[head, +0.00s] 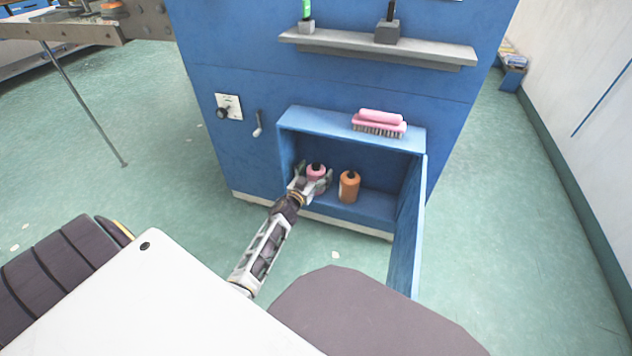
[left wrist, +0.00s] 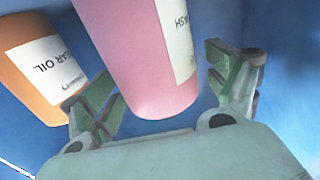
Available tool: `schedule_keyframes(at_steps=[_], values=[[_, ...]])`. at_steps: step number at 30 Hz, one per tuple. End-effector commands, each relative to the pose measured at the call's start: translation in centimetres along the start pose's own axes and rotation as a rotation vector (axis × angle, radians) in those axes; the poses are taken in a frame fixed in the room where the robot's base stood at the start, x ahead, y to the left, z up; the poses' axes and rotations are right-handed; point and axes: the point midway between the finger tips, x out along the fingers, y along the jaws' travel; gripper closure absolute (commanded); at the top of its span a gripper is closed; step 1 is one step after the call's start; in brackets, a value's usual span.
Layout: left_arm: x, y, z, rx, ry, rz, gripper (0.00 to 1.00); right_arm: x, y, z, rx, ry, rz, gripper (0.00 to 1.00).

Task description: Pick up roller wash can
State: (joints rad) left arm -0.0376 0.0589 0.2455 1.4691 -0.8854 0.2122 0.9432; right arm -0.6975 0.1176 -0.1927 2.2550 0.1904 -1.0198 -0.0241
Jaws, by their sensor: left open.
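The pink can (head: 316,171) stands in the open blue compartment of the blue cabinet, on the left side. In the left wrist view the pink can (left wrist: 150,70) carries a white label that reads "...ASH". My left gripper (head: 312,184) reaches into the compartment with its jaws open. In the left wrist view its two fingers (left wrist: 165,88) are on either side of the pink can's lower end. I cannot tell whether they touch it. My right gripper is not in view.
An orange bottle (head: 349,186), labelled "...EAR OIL", stands close right of the pink can. The compartment's blue door (head: 408,235) hangs open on the right. A pink brush (head: 379,124) lies on the compartment top. A grey shelf (head: 375,48) is above.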

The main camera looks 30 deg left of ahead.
Motion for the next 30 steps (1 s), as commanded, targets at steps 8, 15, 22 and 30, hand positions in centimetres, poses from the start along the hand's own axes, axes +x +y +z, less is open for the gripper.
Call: schedule_keyframes(at_steps=[8,15,22,30], values=[[0.35,0.01,-0.03,-0.001,0.000,0.000,0.12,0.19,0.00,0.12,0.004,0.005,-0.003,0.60],[0.33,0.01,-0.02,0.000,0.000,0.000,0.12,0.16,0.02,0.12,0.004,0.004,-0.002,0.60],[0.32,0.01,-0.01,0.000,0.000,0.000,0.35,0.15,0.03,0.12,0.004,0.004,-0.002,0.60],[0.32,0.01,0.00,0.000,0.000,0.000,0.70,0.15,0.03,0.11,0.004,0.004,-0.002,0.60]])
